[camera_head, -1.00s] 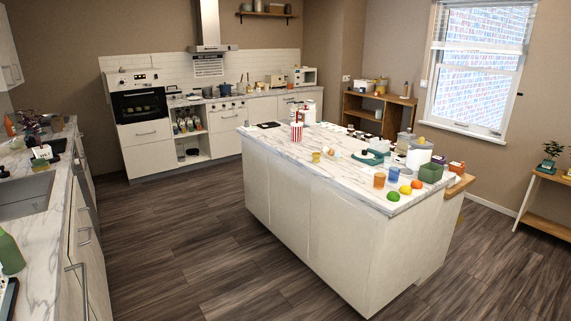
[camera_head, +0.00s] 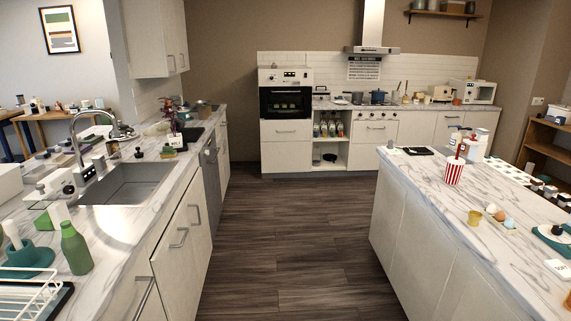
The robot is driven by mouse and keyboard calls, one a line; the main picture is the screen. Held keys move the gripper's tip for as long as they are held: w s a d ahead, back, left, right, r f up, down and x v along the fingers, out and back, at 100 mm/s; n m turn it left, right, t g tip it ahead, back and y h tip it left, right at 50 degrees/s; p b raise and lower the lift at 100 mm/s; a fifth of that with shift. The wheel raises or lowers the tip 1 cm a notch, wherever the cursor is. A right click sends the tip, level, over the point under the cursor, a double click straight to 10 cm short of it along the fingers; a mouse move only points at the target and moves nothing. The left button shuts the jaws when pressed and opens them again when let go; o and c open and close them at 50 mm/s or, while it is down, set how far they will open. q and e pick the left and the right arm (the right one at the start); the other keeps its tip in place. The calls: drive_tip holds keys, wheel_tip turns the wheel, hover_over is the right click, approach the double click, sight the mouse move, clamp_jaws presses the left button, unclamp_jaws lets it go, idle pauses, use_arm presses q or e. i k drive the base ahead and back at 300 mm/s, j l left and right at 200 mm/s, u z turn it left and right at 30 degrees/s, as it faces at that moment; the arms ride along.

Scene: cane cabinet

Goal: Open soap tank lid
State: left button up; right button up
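I cannot tell which thing is the soap tank or its lid. Several small containers stand around the grey sink (camera_head: 127,184) on the left marble counter. A dark-topped one (camera_head: 68,189) is beside the faucet (camera_head: 78,137), and a small dark-topped item (camera_head: 138,153) stands behind the basin. A green bottle (camera_head: 75,248) stands upright at the near side of the sink. A grey appliance front (camera_head: 210,171) is set under the counter beyond the sink. Neither of my grippers shows.
A marble-topped island (camera_head: 440,199) stands on the right, with a striped cup (camera_head: 453,171) on it. Dark wooden floor (camera_head: 285,235) lies clear between island and counter. A built-in oven (camera_head: 285,103) is at the back. A white dish rack (camera_head: 28,293) is at the near left.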

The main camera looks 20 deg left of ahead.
sight(38, 194)
drive_tip(key=i+u, duration=0.25)
drive_tip(key=u, duration=0.2)
drive_tip(key=i+u, duration=0.2)
drive_tip(key=u, duration=0.3)
drive_tip(key=i+l+u, duration=0.15)
drive_tip(key=u, duration=0.3)
drive_tip(key=i+l+u, duration=0.25)
drive_tip(key=u, duration=0.2)
